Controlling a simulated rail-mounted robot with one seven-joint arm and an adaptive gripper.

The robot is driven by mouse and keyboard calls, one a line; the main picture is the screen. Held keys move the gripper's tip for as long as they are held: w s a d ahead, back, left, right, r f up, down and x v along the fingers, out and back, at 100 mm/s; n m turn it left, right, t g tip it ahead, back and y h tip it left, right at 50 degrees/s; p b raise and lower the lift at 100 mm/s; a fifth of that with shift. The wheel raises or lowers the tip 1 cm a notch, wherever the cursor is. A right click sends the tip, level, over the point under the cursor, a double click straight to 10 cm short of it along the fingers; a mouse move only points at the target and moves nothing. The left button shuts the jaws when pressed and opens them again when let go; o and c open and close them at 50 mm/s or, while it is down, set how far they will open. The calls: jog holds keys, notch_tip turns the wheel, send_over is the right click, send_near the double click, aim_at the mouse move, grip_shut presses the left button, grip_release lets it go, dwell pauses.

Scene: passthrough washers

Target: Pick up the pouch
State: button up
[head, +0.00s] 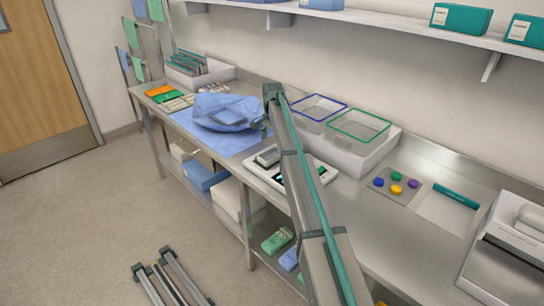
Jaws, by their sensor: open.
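A blue, soft-looking rounded bundle (222,110) lies on a blue sheet (232,142) on the left part of the steel bench. Flat pale packets (178,103) lie left of it, and upright pouch-like packets (188,62) with green edges stand in a white bin behind. I cannot tell for certain which of these is the pouch. My arm reaches across the bench from below. My gripper (262,125) is near the right side of the blue bundle, small and mostly hidden by the arm. It is open; I see nothing held in it.
A white box with blue-rimmed (320,107) and green-rimmed (358,125) openings stands against the wall. Right of it are a board with several coloured discs (396,189) and a grey machine (508,250). A shelf (410,27) runs above. A lower shelf holds boxes.

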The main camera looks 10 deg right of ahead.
aim_at(273, 152)
jog(key=shift+s+d+f+p, duration=0.15)
jog(key=shift+f+p, duration=1.05)
jog(key=shift+f, duration=1.35)
jog(key=shift+d, duration=0.1)
jog(key=c, duration=0.9)
